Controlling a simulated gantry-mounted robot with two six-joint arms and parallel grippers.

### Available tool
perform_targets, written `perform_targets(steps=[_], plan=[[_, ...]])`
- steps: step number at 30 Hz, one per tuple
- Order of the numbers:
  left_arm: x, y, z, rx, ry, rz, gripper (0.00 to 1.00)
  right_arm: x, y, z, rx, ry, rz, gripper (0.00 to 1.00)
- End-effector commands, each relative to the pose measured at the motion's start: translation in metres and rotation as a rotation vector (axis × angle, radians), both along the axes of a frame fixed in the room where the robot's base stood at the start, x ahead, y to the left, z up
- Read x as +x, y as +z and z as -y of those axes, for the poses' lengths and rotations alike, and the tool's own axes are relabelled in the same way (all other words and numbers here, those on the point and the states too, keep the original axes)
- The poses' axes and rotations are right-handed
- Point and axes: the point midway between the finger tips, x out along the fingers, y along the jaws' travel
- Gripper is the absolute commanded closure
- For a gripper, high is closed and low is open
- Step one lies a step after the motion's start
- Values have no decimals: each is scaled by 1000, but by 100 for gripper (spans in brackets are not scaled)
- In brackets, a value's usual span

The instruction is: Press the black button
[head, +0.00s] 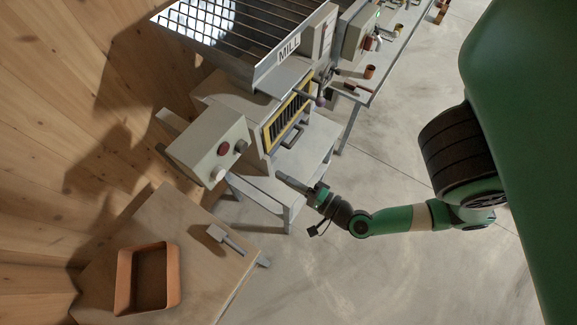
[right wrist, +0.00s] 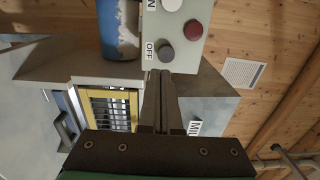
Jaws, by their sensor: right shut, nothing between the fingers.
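The grey control box (head: 203,148) stands on a post beside the mill. It carries a red button (head: 223,148), a dark grey to black button (head: 241,146) and a paler button (head: 217,172). In the right wrist view the dark button (right wrist: 165,53) sits beside the OFF label, with the red button (right wrist: 193,29) and a white button (right wrist: 171,4) near it. My right gripper (head: 281,177) is shut and empty, to the lower right of the box and apart from it. In the wrist view its fingertips (right wrist: 160,74) appear just below the dark button. My left gripper is not in view.
The mill (head: 285,70) with its grated hopper stands behind the box, on a grey stand (head: 310,155). A low wooden table (head: 200,265) holds an orange-brown tray (head: 125,285) and a small grey tool (head: 225,240). Open floor lies to the right.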

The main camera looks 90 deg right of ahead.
Motion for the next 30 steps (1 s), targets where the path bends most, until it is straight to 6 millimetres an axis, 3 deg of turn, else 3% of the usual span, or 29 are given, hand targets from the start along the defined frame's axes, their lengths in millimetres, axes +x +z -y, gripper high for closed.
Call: perform_targets(steps=[10, 30], plan=[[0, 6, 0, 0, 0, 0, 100, -13, -3, -3, -3, -5, -17, 100], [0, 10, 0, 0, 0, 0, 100, -13, 2, -1, -2, -17, -15, 100]])
